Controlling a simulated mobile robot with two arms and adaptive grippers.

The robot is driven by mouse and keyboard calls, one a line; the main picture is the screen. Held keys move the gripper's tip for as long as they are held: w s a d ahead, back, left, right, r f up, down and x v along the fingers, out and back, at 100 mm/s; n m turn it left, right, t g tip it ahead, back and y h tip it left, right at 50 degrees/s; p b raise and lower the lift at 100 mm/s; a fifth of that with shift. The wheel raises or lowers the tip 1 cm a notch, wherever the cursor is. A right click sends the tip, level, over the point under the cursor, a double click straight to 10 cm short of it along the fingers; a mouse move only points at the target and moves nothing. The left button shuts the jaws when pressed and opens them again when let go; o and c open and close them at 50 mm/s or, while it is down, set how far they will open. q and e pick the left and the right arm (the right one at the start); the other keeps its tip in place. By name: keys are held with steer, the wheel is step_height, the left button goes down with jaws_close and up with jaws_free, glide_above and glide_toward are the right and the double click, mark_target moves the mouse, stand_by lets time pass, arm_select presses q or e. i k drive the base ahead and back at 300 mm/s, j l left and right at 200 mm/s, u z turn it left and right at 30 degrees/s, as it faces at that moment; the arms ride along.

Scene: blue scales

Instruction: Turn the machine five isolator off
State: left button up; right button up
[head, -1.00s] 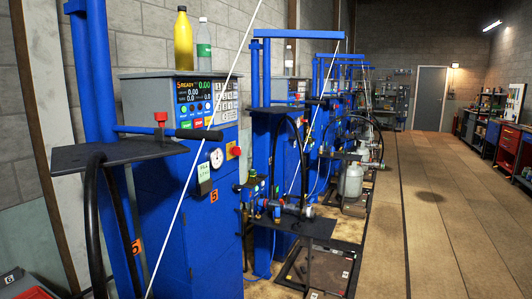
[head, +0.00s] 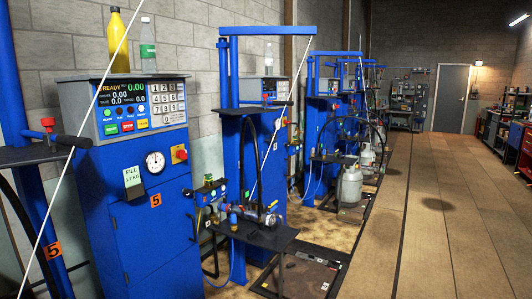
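Machine five (head: 172,238) is a blue cabinet at the left of the head view, with an orange 5 label (head: 156,201) on its front. Its grey top panel has a lit display (head: 123,94) reading READY and 0.00, coloured buttons and a keypad (head: 167,101). A red knob on a yellow plate, seemingly the isolator (head: 180,154), sits on the cabinet's upper right front. It is too small to tell which way the knob is turned. A round white gauge (head: 154,162) is to its left. Neither of my grippers is in view.
A yellow bottle (head: 118,38) and a clear bottle (head: 147,42) stand on the cabinet. A blue-framed stand with a dark shelf (head: 35,153) is at the left edge. Another dark shelf (head: 262,238) juts out right of machine five. The wooden floor (head: 425,230) at right is clear.

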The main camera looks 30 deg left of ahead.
mark_target(182, 154)
steer(key=i+l, duration=0.15)
steer(key=i, duration=0.35)
steer(key=i+l, duration=0.15)
steer(key=i, duration=0.3)
steer(key=i+l, duration=0.15)
steer(key=i, duration=0.35)
steer(key=i+u, duration=0.8)
steer(key=i+l+u, duration=0.2)
steer(key=i+u, duration=0.15)
steer(key=i, duration=0.05)
